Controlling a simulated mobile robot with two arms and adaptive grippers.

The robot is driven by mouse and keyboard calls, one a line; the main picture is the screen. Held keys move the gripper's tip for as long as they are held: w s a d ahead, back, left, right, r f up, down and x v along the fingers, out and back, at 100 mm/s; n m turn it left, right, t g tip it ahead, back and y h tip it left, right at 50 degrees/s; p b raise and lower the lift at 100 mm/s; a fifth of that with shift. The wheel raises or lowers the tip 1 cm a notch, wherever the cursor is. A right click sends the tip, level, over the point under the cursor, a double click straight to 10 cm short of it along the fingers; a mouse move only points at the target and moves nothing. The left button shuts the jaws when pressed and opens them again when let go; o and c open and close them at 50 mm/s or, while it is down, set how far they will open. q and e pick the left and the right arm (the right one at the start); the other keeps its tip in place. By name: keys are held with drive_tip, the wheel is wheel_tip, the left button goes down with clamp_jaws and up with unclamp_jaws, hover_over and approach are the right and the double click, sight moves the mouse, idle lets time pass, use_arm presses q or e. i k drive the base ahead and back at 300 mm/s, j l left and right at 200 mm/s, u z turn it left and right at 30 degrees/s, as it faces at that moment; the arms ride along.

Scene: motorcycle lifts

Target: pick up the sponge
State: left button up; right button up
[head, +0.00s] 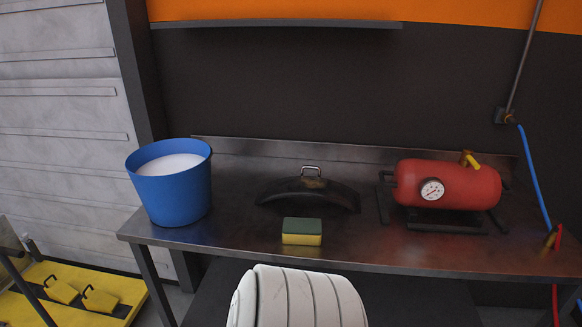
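The sponge (302,231) lies on the metal workbench (390,246) near its front edge, in the middle of the head view. It has a green top and a yellow lower part. It is in plain view, with its long side facing me. Neither of my grippers shows in the head view.
A blue bucket (172,197) of whitish contents stands left of the sponge. A dark curved piece with a handle (308,195) lies just behind it. A red air tank (447,184) with a gauge stands to the right. Bare bench lies on both sides of the sponge.

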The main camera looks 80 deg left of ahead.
sight(301, 232)
drive_tip(key=u, duration=2.6)
